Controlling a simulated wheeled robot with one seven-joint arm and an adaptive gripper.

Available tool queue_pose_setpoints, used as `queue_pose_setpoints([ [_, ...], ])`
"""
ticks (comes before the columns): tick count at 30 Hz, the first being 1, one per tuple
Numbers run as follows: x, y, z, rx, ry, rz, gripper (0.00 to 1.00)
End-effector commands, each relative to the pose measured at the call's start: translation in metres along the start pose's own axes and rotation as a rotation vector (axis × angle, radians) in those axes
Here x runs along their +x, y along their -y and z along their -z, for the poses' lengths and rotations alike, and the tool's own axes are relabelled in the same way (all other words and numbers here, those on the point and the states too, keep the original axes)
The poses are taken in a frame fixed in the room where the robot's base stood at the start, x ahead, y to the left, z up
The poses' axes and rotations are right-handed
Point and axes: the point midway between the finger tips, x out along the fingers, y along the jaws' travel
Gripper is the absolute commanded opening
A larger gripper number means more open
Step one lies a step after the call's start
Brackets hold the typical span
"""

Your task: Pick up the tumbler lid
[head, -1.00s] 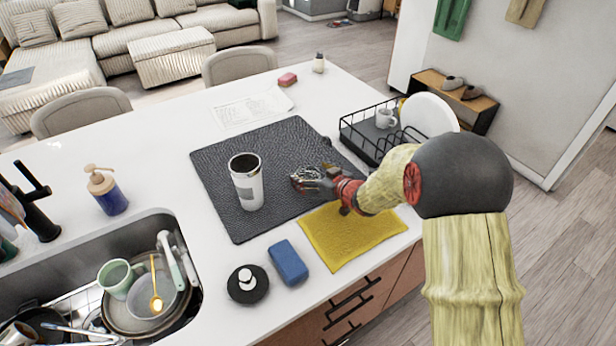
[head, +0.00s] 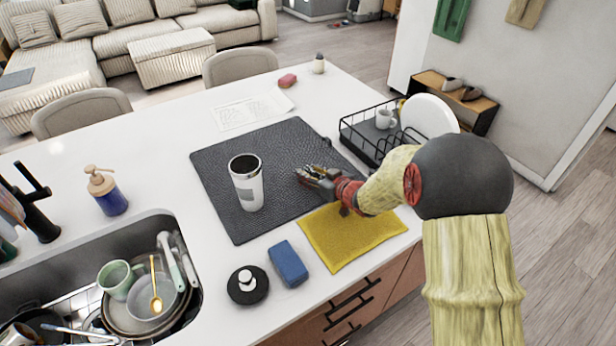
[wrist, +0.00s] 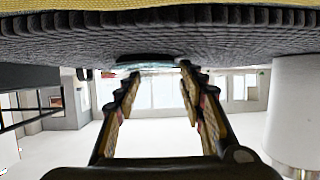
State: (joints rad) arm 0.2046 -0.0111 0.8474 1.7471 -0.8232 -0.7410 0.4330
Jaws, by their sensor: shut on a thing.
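The white tumbler (head: 247,184) stands upright and open-topped on the dark grey mat (head: 225,150); its white side also shows at the right of the wrist view (wrist: 297,112). My gripper (head: 308,175) is low over the mat, to the right of the tumbler and apart from it. In the wrist view, my two fingers (wrist: 159,72) are on either side of a flat, dark-edged, partly clear piece, which looks like the tumbler lid (wrist: 150,61), at the mat surface. The gripper is shut on it. In the head view my fingers mostly hide the lid.
A yellow cloth (head: 345,243) lies below my wrist. A black dish rack (head: 365,140) with a mug and a white plate stands behind my arm. A blue sponge (head: 289,263) and a round black item with a white knob (head: 247,287) lie in front. The sink (head: 60,280) holds dishes.

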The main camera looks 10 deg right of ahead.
Motion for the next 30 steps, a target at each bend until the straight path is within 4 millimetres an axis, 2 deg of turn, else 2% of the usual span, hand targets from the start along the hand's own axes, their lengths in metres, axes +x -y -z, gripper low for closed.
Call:
queue_pose_setpoints([
  [7,0.0,0.0,0.0,0.0,0.0,0.0,0.18],
  [16,-0.001,0.0,0.003,0.0,-0.001,0.0,0.18],
  [22,-0.008,0.0,0.023,-0.002,-0.004,0.001,0.18],
  [26,-0.023,0.006,0.04,-0.001,-0.002,0.001,0.18],
  [30,-0.053,0.022,0.062,-0.002,-0.004,0.001,0.18],
])
